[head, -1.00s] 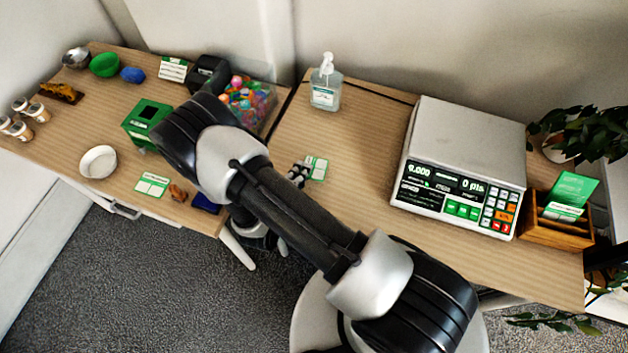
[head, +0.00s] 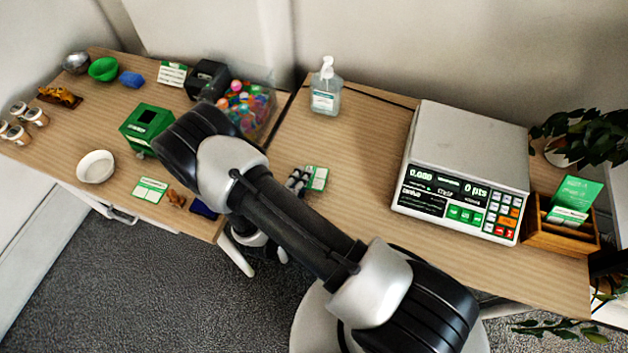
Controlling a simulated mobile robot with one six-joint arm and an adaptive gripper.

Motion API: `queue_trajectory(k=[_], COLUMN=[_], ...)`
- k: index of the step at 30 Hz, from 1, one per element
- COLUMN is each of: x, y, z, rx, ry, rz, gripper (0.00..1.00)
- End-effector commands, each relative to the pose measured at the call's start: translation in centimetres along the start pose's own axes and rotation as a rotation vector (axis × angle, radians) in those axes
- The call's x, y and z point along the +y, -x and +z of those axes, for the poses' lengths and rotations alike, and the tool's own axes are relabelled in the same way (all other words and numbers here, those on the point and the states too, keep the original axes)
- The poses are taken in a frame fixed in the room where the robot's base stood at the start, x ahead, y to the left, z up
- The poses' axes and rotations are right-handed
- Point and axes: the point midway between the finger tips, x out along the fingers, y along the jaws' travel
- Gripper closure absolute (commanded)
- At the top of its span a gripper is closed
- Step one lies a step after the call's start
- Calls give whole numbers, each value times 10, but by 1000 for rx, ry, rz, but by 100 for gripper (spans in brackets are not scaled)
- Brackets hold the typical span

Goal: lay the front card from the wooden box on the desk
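The wooden box (head: 565,238) stands at the right end of the desk (head: 370,150). A tall green card (head: 577,194) and a lower green-and-white card (head: 568,217) stand upright in it. Another green-and-white card (head: 318,178) is over the left part of the desk, right at my fingertips. My gripper (head: 299,181) is at that card's left edge, low over the desk. It is small and partly behind my arm, so I cannot tell whether its fingers grip the card or whether the card lies flat on the wood.
A scale (head: 468,165) stands left of the box. A sanitizer bottle (head: 326,92) is at the back. The desk between gripper and scale is clear. The left table holds a green box (head: 148,125), white bowl (head: 96,167), flat card (head: 150,189) and clear bin of colourful balls (head: 247,105).

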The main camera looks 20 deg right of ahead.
Motion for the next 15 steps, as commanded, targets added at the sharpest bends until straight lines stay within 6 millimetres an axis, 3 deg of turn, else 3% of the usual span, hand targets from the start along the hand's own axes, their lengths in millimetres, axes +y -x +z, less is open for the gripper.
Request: queue_trajectory(k=[5, 15], x=[-1, -1], y=[10, 52], z=[1, 1], rx=[-3, -4], ry=[1, 3], rz=[0, 0], gripper=[82, 82])
